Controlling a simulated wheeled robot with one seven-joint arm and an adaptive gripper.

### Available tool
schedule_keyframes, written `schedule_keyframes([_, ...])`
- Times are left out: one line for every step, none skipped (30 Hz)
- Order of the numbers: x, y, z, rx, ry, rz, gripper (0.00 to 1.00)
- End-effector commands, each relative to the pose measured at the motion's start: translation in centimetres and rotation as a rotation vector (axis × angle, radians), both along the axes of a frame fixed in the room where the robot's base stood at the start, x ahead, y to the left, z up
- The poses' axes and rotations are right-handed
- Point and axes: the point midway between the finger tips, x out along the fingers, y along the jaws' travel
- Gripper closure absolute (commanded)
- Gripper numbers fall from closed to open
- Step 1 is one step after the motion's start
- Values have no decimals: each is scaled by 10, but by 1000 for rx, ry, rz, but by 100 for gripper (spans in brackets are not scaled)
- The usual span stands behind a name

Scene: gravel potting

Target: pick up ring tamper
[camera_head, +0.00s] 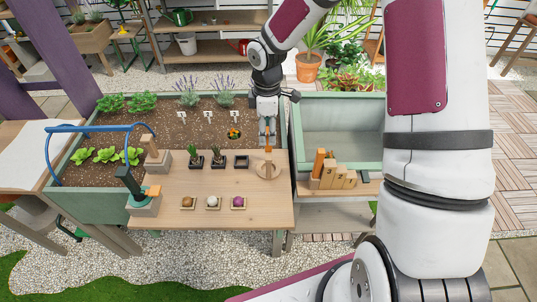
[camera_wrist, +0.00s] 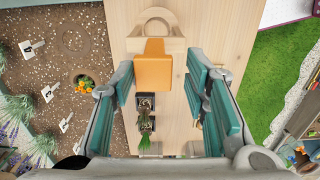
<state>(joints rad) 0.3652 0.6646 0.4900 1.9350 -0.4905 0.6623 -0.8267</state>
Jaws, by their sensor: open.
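The ring tamper stands on the wooden table (camera_head: 180,220), near its right side in the head view. It has an upright orange handle (camera_head: 268,148) and a pale wooden ring (camera_head: 268,171) at its base. In the wrist view the orange handle (camera_wrist: 153,72) shows as a block, with the ring (camera_wrist: 157,18) beyond it. My gripper (camera_head: 267,128) is above the handle, pointing down. In the wrist view its teal fingers (camera_wrist: 160,76) are open, one on each side of the handle, with a gap visible on both sides. The handle's lower part is hidden there.
A wooden block rack (camera_head: 333,178) is to the right. A soil planter (camera_head: 150,107) lies behind.

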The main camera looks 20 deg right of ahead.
Motion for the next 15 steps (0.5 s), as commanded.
schedule_keyframes([0,0,-2,0,0,0,58])
schedule_keyframes([0,-1,-4,0,0,0,58])
schedule_keyframes([0,-1,-7,0,0,0,58])
schedule_keyframes([1,-2,-11,-1,1,-1,58])
schedule_keyframes([1,-2,-15,0,3,-2,58])
schedule_keyframes([2,-3,-20,1,2,-2,58])
schedule_keyframes([2,-4,-24,1,2,-1,58])
schedule_keyframes([3,-4,-29,1,2,0,58])
schedule_keyframes([3,-5,-34,1,3,-1,58])
schedule_keyframes([3,-5,-38,0,3,0,58])
schedule_keyframes([3,-5,-42,0,2,0,58])
schedule_keyframes([3,-4,-46,-1,1,0,58])
schedule_keyframes([3,-4,-49,-1,1,0,58])
schedule_keyframes([4,-4,-50,-1,1,0,58])
schedule_keyframes([4,-5,-52,0,0,0,58])
